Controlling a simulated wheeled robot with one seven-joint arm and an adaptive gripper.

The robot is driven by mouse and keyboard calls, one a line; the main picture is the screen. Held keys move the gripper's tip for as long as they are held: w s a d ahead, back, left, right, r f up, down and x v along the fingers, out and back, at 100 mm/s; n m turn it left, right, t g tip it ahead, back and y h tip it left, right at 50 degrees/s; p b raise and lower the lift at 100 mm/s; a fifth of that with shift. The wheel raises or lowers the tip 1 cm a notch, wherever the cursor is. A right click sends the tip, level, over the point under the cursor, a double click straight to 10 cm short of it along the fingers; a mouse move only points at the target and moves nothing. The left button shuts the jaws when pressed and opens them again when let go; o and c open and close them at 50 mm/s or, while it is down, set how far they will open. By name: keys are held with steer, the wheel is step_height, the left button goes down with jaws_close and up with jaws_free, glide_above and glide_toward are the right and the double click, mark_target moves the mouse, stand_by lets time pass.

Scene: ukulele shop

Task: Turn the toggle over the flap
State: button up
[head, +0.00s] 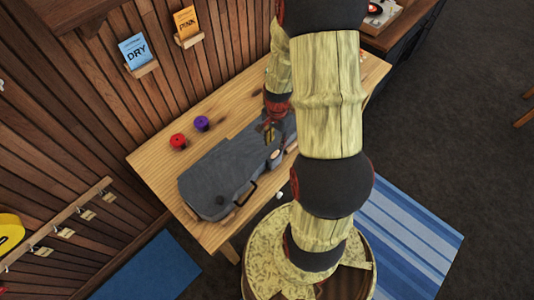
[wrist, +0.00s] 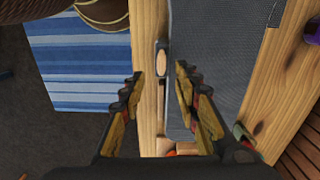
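A grey ukulele case (head: 228,172) lies on the wooden bench in the head view, with a black handle (head: 246,195) on its near side. In the wrist view the grey case (wrist: 215,45) fills the middle right. A pale oval wooden piece on a dark base, which looks like the toggle (wrist: 162,62), sits at the case's edge; a pale oval also shows there in the head view (head: 276,155). I cannot make out the flap clearly. My gripper (wrist: 160,76) is open, its fingers on either side of the toggle in the picture, with nothing held. Contact cannot be told.
A red spool-like item (head: 178,141) and a purple one (head: 201,123) stand on the bench (head: 150,160) behind the case. Cards rest on small wall shelves above. A striped blue rug (head: 405,235) and a plain blue mat (head: 150,270) lie on the floor.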

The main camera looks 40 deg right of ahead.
mark_target(275, 153)
steer(key=shift+w+d+m, duration=0.1)
steer(key=shift+d+m, duration=0.1)
steer(key=shift+m, duration=0.1)
steer(key=shift+f, duration=0.25)
step_height(275, 153, down, 7)
steer(key=shift+f+b, duration=0.2)
steer(key=shift+b, duration=0.1)
steer(key=shift+c, duration=0.6)
jaws_close()
